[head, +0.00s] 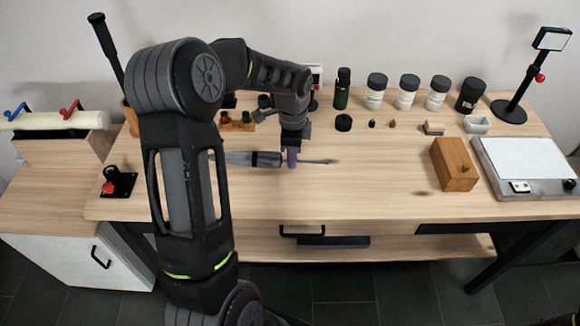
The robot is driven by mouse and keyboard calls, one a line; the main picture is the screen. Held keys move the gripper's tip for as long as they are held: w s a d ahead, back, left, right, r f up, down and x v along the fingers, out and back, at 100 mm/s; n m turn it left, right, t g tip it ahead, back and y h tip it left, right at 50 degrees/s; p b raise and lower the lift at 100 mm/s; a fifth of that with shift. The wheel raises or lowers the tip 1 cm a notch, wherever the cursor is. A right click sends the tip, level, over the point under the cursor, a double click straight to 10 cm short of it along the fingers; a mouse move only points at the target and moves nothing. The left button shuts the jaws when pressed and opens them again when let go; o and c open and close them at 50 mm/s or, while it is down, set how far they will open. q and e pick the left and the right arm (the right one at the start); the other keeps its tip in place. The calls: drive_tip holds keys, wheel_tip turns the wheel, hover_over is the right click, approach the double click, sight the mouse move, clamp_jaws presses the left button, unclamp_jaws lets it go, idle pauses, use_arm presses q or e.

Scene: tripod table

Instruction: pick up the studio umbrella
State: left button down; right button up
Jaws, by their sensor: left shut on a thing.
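The studio umbrella (265,159) looks like a slim, folded grey and black item lying crosswise at the middle of the table, with a thin dark shaft pointing right. My left arm covers part of its left end. My left gripper (291,157) points down from above, and its purple-tinted fingertips are shut on the umbrella near where the dark part meets the shaft. I cannot tell whether the umbrella is clear of the tabletop. My right gripper is not in view.
The wooden table (380,205) is bare in front of the umbrella. Several jars (407,92) stand along the back. A wooden box (454,164) and a white-topped panel (525,165) sit at the right, below a black stand (510,108). A red-knobbed clamp (118,183) is at the left.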

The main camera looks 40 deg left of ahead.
use_arm(q)
wheel_tip(320, 180, up, 5)
drive_tip(key=shift+r, duration=0.2)
